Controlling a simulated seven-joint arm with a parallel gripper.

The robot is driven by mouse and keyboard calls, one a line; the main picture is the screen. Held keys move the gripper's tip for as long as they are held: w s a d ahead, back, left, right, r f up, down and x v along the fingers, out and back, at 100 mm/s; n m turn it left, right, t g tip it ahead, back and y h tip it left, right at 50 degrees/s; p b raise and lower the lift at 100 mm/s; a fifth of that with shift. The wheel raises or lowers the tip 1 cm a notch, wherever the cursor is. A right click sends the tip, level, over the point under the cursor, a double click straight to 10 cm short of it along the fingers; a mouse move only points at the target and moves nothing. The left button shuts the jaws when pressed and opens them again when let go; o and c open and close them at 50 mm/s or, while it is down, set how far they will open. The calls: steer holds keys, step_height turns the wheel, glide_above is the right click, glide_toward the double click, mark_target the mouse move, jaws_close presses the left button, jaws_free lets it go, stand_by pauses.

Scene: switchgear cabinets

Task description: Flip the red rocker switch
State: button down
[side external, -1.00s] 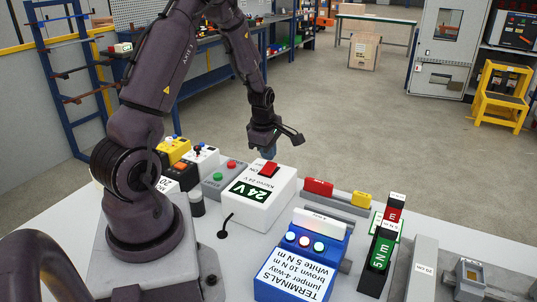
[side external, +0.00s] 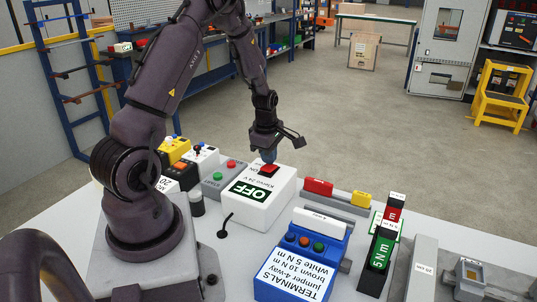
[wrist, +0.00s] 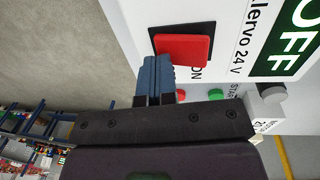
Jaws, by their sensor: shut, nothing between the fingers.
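The red rocker switch (side external: 269,169) sits on top of a white box (side external: 262,206) whose green display (side external: 250,191) reads OFF. In the wrist view the rocker (wrist: 182,50) lies in a black frame, one end tilted up, near the ON marking. My gripper (side external: 269,157) points down just above the rocker's far end. Its blue fingers (wrist: 156,68) are shut together with nothing between them and overlap the rocker's lower left edge in the wrist view. I cannot tell whether they touch it.
A grey box with green and red buttons (side external: 219,180) stands left of the white box. A blue terminals box (side external: 303,262) with several lamps stands in front right. A rail with red and yellow blocks (side external: 338,196) lies to the right.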

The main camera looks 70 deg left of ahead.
steer(key=shift+s+d, duration=0.15)
steer(key=shift+s+d+r, duration=0.3)
steer(key=shift+s+d, duration=0.1)
step_height(320, 180, up, 14)
steer(key=w+a, duration=0.2)
steer(key=shift+f, duration=0.15)
stand_by(0.7)
